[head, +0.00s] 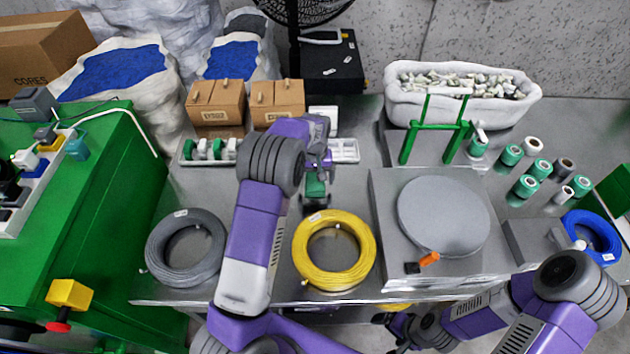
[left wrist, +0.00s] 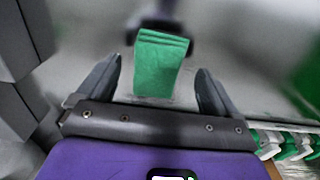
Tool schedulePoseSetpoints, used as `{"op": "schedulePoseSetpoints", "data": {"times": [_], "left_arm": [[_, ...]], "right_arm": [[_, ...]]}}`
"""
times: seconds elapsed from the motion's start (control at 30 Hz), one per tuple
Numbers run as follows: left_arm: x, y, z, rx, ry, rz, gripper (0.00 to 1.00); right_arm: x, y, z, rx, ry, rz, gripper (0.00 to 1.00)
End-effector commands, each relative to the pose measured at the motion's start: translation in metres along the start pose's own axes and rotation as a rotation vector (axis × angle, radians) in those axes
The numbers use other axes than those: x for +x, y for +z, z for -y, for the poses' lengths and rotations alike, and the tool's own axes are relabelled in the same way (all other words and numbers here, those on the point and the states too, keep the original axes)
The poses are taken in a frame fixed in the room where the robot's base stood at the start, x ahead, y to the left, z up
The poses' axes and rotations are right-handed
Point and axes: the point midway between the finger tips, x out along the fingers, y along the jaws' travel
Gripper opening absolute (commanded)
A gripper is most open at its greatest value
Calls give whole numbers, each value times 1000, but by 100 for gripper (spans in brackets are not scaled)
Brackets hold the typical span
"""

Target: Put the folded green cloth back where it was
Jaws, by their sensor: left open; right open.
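The folded green cloth (head: 315,188) is in the head view, just below my left gripper (head: 317,166), near the middle of the table. In the left wrist view the cloth (left wrist: 161,64) shows its stacked folds between the two spread fingers of my left gripper (left wrist: 160,72). Gaps show on both sides, so the fingers are open and not closed on it. A dark, blurred thing lies behind the cloth. My right gripper (head: 395,320) is open and empty, low at the table's front edge and partly hidden by its arm.
A yellow cable coil (head: 334,282) and a grey coil (head: 185,276) lie near the front edge. A round grey plate (head: 443,215) is right of the cloth. A white tray (head: 345,150) and cardboard boxes (head: 215,103) stand behind. A blue coil (head: 592,236) lies far right.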

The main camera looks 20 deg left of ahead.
Motion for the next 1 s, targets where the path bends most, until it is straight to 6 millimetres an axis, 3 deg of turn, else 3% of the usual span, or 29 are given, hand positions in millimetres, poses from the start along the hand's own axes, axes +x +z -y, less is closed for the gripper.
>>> {"op": "schedulePoseSetpoints", "data": {"times": [0.03,0.2,0.4,1.0], "left_arm": [[-17,-1,-1,1,2,-4,93],[-54,-1,-1,1,3,-3,93],[-82,0,0,1,1,-2,93],[-89,0,0,1,0,0,93]], "right_arm": [[-7,0,3,0,0,0,90],[-19,1,7,0,0,0,90],[-27,1,10,0,0,0,90],[-28,1,10,0,0,0,90]]}}
